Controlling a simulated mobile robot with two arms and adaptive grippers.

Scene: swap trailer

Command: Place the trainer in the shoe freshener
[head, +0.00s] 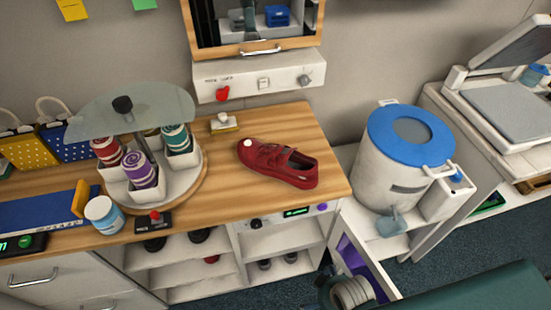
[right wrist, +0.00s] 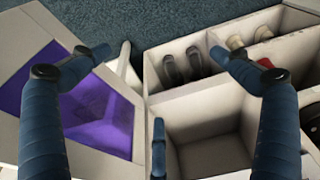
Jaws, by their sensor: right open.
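The trainer (head: 277,163) is a red low shoe with a white round spot near its toe. It lies on the wooden counter, toe to the left. What looks like the shoe freshener (head: 283,218) is the white unit under the counter's right end, with a small green display and a purple-lined door (head: 350,262) standing open. In the right wrist view the purple lining (right wrist: 95,115) is at left, beside an empty white compartment (right wrist: 205,155). My right gripper (right wrist: 160,52) is open and empty, above the unit's front; in the head view it is low, near the door. My left gripper is not in view.
A blue-lidded white drum (head: 390,165) stands to the right. Shelves (head: 180,262) with dark shoes are below.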

